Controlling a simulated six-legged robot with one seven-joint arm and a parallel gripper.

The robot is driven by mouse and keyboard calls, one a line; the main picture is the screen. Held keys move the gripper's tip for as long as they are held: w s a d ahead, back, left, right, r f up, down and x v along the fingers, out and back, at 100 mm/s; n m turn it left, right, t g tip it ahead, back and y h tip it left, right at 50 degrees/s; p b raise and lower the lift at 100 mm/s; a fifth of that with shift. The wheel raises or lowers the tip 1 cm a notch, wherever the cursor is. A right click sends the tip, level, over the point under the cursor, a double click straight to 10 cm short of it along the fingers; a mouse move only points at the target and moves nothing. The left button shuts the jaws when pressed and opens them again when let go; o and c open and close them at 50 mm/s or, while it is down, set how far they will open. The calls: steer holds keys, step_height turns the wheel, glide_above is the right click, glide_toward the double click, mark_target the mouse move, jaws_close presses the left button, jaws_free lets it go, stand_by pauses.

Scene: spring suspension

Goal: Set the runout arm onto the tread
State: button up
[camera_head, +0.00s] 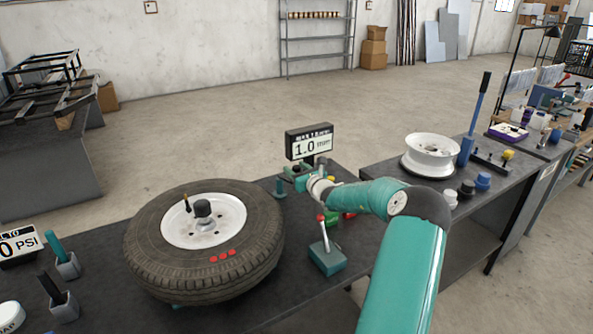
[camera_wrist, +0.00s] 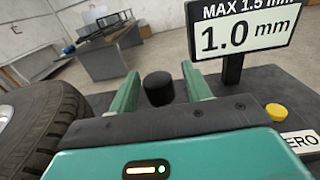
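The tyre (camera_head: 155,245) lies flat on its white rim (camera_head: 180,222) on the dark bench, with red marks on its near sidewall. Its tread side also shows at the left of the wrist view (camera_wrist: 35,115). The runout gauge display (camera_head: 309,146) reads 1.0 mm, and it shows large in the wrist view (camera_wrist: 243,28). My gripper (camera_head: 290,174) is just right of the tyre, below the display. In the wrist view its two fingers (camera_wrist: 160,90) are apart, with a black knob (camera_wrist: 157,89) between them and gaps on both sides. I cannot tell whether this knob belongs to the runout arm.
A teal box with a red-knobbed lever (camera_head: 326,256) stands right of the tyre. A yellow button (camera_wrist: 276,112) and a ZERO label (camera_wrist: 302,142) sit by the display. A second bench holds a bare white rim (camera_head: 430,153). Tool holders stand at the left.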

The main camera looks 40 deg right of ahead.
steer(key=s+a, duration=0.2)
steer(key=s, duration=1.1)
steer(key=shift+s+a, duration=0.25)
steer(key=shift+a, duration=0.15)
